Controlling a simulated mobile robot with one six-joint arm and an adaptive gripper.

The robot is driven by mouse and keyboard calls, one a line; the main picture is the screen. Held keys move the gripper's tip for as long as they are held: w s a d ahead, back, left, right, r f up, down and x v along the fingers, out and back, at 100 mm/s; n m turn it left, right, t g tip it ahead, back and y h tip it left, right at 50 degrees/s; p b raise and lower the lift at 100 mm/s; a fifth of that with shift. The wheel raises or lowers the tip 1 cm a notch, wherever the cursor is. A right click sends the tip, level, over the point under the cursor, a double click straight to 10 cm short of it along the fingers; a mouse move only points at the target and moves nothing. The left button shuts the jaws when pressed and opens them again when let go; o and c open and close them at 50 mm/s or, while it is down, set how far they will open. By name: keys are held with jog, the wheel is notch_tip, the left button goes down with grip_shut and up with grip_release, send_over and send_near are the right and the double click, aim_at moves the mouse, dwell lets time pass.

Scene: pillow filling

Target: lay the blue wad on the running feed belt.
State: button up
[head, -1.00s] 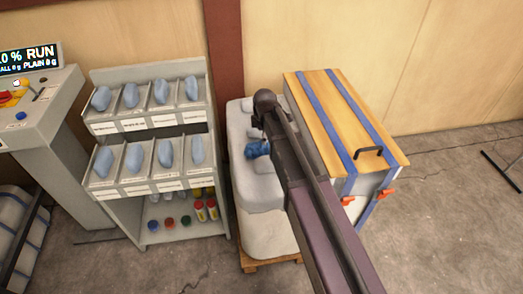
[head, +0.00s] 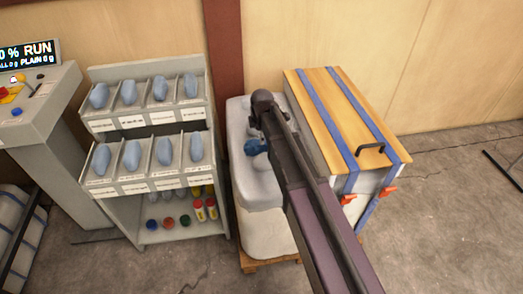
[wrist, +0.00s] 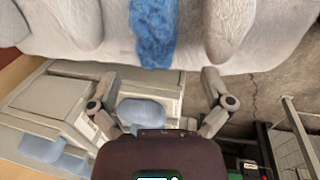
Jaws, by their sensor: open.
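The blue wad (head: 256,147) shows on top of the pale, soft-looking bale (head: 262,190), partly covered by my arm in the head view. In the wrist view the wad (wrist: 153,32) is a crumpled blue strip at the top middle, lying between pale folds. My gripper (wrist: 158,82) is open, its two fingers spread wide with nothing between them. The wad lies beyond the fingertips and apart from them. In the head view my gripper's fingers cannot be made out. I cannot make out the feed belt in either view.
A shelf rack (head: 148,130) with several pale blue pads in bins stands left of the bale. A wood-topped chest (head: 335,108) with blue straps stands close on its right. A control console (head: 40,105) at the far left shows RUN.

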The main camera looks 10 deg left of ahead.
jog(key=b, duration=0.5)
send_over(259, 152)
jog(key=s, duration=0.2)
jog(key=shift+s+d+x, duration=0.15)
jog(key=shift+x, duration=0.8)
jog(key=shift+s+d+x, duration=0.1)
jog(key=shift+d+x, duration=0.05)
jog(key=shift+x, duration=0.85)
jog(key=shift+s+d+x, duration=0.15)
jog(key=shift+x, duration=0.8)
jog(key=shift+f, duration=0.15)
jog(key=shift+b+x, duration=2.55)
jog(key=shift+b, duration=0.1)
jog(key=shift+w+d, duration=0.1)
jog(key=shift+w, duration=0.05)
jog(key=c, duration=1)
jog(key=shift+r, duration=0.25)
jog(key=shift+c, duration=0.2)
jog(key=p+v, duration=0.3)
jog(key=w+p+v, duration=0.1)
jog(key=p+v, duration=0.2)
jog(key=w+p+v, duration=0.1)
jog(key=p+v, duration=0.2)
jog(key=p, duration=0.1)
jog(key=shift+a+r, duration=0.35)
jog(key=shift+r, duration=0.1)
